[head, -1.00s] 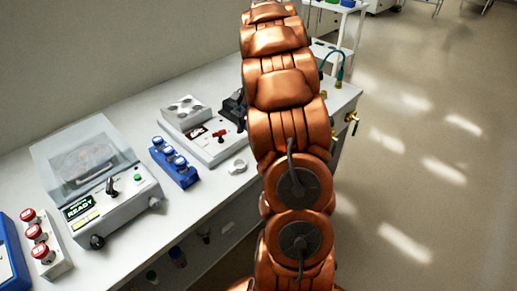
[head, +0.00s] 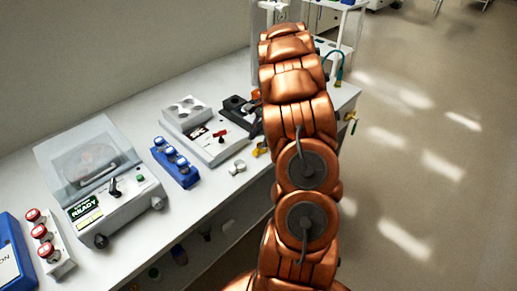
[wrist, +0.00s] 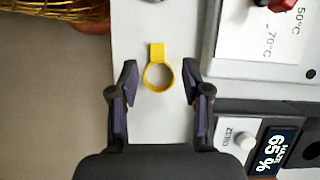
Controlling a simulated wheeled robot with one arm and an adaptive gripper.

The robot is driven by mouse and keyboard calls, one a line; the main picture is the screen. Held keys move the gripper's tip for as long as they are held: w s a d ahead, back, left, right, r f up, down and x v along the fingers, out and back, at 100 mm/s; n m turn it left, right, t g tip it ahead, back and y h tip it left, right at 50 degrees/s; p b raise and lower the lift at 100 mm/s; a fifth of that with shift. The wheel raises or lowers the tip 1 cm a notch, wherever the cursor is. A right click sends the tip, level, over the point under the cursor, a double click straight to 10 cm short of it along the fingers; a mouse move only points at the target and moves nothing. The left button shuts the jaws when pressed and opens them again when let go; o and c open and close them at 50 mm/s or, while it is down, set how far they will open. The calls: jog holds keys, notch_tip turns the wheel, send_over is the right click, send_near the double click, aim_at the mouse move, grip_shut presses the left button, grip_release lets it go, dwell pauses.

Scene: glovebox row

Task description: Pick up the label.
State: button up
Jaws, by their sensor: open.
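A yellow ring with a small square tab (wrist: 158,52), the loose thing that looks most like the label, lies flat on the white bench (wrist: 143,130) in the wrist view. A yellow piece (head: 261,149) beside my arm in the head view appears to be the same thing. My gripper (wrist: 160,80) is open, with one dark finger on each side of the ring in the picture. I see bare bench between the fingers and the ring. The height of the fingers above the bench is hard to judge. My arm hides part of the bench in the head view.
A hot plate device (head: 207,140) stands close by, with a dark display unit (wrist: 276,149) near the right finger. A pale ring-like item (head: 237,167), a blue rack (head: 175,162) and a lidded machine (head: 98,185) are further left. The bench edge drops to the floor.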

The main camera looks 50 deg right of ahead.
aim_at(256, 150)
jog(key=shift+s+a+f+p, duration=0.15)
jog(key=shift+a+f+p, duration=0.25)
jog(key=shift+f, duration=0.2)
jog(key=shift+s+a+f+p, duration=0.1)
jog(key=shift+a+f+p, duration=0.15)
jog(key=shift+a+f, duration=0.25)
jog(key=shift+f, duration=0.65)
jog(key=shift+c, duration=0.3)
jog(key=c, duration=0.7)
